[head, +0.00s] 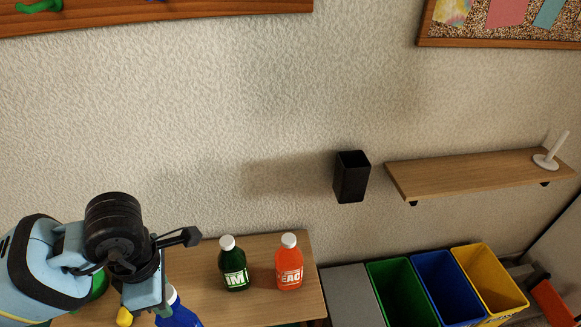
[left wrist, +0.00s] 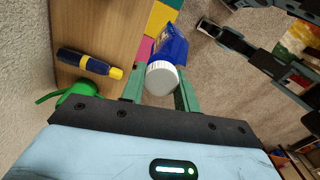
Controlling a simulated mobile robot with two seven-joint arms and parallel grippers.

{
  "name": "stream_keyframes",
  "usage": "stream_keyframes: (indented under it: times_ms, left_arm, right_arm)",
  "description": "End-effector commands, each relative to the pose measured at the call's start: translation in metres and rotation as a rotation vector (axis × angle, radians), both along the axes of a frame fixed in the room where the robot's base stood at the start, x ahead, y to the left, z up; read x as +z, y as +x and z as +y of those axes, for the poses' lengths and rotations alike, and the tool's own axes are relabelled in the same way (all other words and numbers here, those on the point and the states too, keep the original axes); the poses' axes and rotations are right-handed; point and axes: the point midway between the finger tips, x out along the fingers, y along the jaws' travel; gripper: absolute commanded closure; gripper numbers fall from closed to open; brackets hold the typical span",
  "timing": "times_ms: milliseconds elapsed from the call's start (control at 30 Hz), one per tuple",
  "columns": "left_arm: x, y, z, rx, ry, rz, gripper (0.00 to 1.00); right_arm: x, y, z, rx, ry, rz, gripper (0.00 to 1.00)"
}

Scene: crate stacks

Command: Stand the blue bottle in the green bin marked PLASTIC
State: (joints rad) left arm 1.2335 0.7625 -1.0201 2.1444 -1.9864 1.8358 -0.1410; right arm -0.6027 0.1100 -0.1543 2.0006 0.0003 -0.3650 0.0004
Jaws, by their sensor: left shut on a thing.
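The blue bottle with a white cap (left wrist: 163,78) is between the fingers of my left gripper (left wrist: 160,94), which is shut on it. In the head view the bottle (head: 177,315) shows at the bottom left, partly cut off by the frame and partly behind my left gripper (head: 160,297). The bottle is over or beside the wooden table; I cannot tell whether it touches it. The green bin (head: 375,273) stands at the lower right, open at the top, right of a grey unit; no PLASTIC marking is readable.
A green bottle (head: 234,268) and an orange bottle (head: 289,266) stand on the wooden table (head: 256,300). Blue (head: 431,262) and yellow (head: 485,262) bins adjoin the green one. A black wall holder (head: 351,178) and wooden shelf (head: 470,172) are above.

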Motion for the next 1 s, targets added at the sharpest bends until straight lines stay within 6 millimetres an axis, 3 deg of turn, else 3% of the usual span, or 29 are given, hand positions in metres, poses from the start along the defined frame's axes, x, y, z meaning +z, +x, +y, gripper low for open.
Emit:
stream_keyframes:
  times_ms: [1000]
  left_arm:
    - [0.028, -0.011, 0.015, -1.49, 0.007, -0.003, 0.8]
  right_arm:
    - [0.001, 0.007, 0.0, 0.0, 0.0, -0.012, 0.44]
